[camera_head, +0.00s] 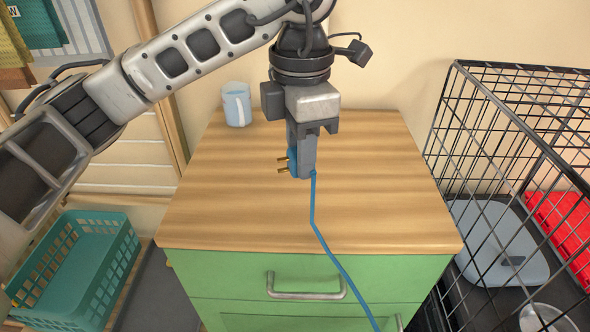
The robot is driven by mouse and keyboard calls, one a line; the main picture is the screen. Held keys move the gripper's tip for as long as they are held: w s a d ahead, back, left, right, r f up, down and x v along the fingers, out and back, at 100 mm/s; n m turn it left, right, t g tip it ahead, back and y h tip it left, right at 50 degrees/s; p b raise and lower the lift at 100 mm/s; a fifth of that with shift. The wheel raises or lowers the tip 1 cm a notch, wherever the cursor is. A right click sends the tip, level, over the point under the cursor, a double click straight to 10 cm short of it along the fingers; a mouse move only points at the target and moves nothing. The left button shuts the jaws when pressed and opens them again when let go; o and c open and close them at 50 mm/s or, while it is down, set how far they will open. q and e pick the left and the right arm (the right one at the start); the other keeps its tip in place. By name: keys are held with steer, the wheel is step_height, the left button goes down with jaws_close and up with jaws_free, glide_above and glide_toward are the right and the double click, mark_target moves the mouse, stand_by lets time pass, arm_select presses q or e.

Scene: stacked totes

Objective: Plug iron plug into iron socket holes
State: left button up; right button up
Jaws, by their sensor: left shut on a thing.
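My left gripper (302,165) points down over the wooden top of the green cabinet (310,275). It is shut on the iron plug (291,163), a blue plug with two brass prongs that point to the left. The gripper fingers hide much of the plug body. A blue cord (312,212) hangs from the plug, runs over the front edge of the top and down past the drawer. I cannot see the iron or any socket holes. My right gripper is not in view.
A light blue cup (237,104) stands at the back left of the wooden top (390,195); the rest of the top is clear. A black wire cage (470,140) stands close on the right. A teal basket (75,265) is at the lower left.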

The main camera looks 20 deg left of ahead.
arm_select(q)
glide_above(296, 190)
steer(key=f, duration=0.6)
steer(key=shift+s+d, duration=0.1)
steer(key=shift+s, duration=0.1)
steer(key=f, duration=0.1)
steer(key=f+p, duration=0.1)
steer(key=shift+w+f, duration=0.2)
steer(key=shift+f, duration=0.2)
steer(key=shift+f+b, duration=0.4)
steer(key=shift+f, duration=0.05)
steer(key=o, duration=1)
steer(key=shift+c, duration=0.2)
steer(key=shift+r, duration=0.1)
